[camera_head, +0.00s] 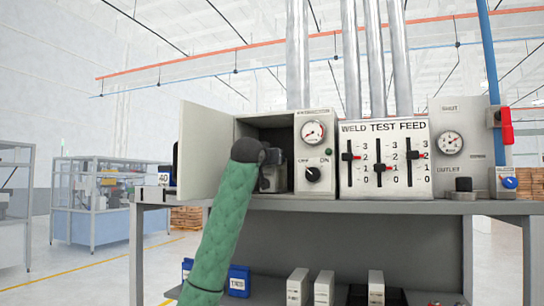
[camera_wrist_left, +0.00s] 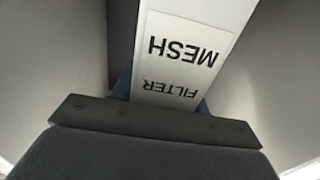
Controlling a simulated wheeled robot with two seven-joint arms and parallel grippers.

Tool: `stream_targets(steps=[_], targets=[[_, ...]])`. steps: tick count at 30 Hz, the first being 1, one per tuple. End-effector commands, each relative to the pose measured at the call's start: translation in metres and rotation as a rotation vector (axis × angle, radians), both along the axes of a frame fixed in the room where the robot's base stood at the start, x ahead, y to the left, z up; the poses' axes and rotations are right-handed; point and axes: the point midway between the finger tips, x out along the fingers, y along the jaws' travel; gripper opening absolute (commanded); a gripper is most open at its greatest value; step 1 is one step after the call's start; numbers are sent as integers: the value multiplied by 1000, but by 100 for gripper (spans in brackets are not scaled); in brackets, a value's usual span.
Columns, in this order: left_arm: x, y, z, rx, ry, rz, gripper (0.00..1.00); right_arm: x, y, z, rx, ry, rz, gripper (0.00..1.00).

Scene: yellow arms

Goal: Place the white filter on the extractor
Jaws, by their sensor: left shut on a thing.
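The extractor (camera_head: 315,150) is a light grey box on the bench with a gauge and an OFF/ON knob. Its door (camera_head: 207,150) stands open to the left, and the compartment (camera_head: 272,129) is dark inside. My left arm reaches up to this opening. My left gripper (camera_head: 272,180) is at the compartment, partly hidden by my dark wrist. In the left wrist view it is shut on the white filter (camera_wrist_left: 185,50), whose MESH FILTER label appears upside down. Grey walls flank the filter there. The filter's far end is out of view, so its seating cannot be told. My right gripper is not in view.
A WELD TEST FEED slider panel (camera_head: 385,160) and an outlet panel (camera_head: 455,140) with a red handle stand right of the extractor. White blocks (camera_head: 324,287) and a blue TABS box (camera_head: 238,281) sit on the lower shelf. The bench front edge (camera_head: 390,207) runs below the opening.

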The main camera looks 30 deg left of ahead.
Motion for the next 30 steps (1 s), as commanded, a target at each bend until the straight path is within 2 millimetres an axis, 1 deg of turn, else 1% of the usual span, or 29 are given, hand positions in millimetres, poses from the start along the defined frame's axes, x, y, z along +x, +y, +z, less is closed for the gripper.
stream_targets(steps=[4,15,16,18,19,26,30], targets=[[0,0,-1,0,-1,0,0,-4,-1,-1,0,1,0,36],[0,0,-4,0,-1,0,0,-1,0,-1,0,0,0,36],[0,0,-4,0,-1,0,49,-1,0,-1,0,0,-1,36],[0,0,-4,0,-1,0,63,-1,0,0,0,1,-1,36],[0,0,-4,0,-1,0,67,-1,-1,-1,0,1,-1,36],[0,0,-4,0,0,0,67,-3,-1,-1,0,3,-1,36],[0,0,1,0,-1,0,67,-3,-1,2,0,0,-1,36]])
